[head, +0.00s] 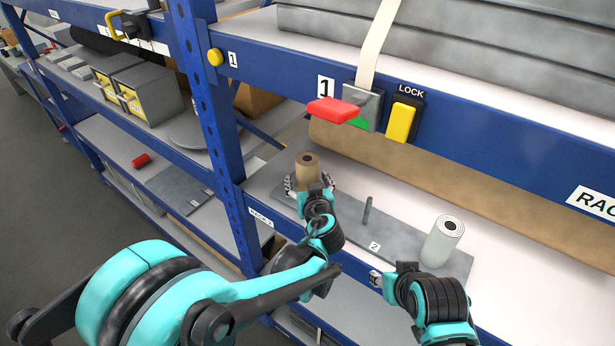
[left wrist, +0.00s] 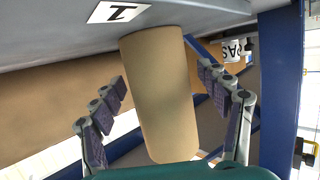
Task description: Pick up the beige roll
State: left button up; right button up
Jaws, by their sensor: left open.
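The beige roll (head: 307,172) stands upright on the grey plate on the lower shelf. It also shows between the fingers in the left wrist view (left wrist: 162,95). My left gripper (head: 308,190) is at the roll with its fingers spread, one on each side. In the left wrist view the left gripper (left wrist: 165,95) is open, with a visible gap between the roll and the pads on both sides. My right gripper (head: 378,279) is at the shelf's front edge, partly hidden by its own arm, and its jaws are too small to judge.
A white roll (head: 442,241) stands to the right on the grey plate (head: 345,225), with a thin bare peg (head: 367,210) between the rolls. Above are a blue beam with a red handle (head: 333,110) and a yellow lock (head: 402,122). A blue upright (head: 208,100) stands left.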

pick_arm(q)
jog(key=shift+s, duration=0.15)
jog(key=c, duration=1.3)
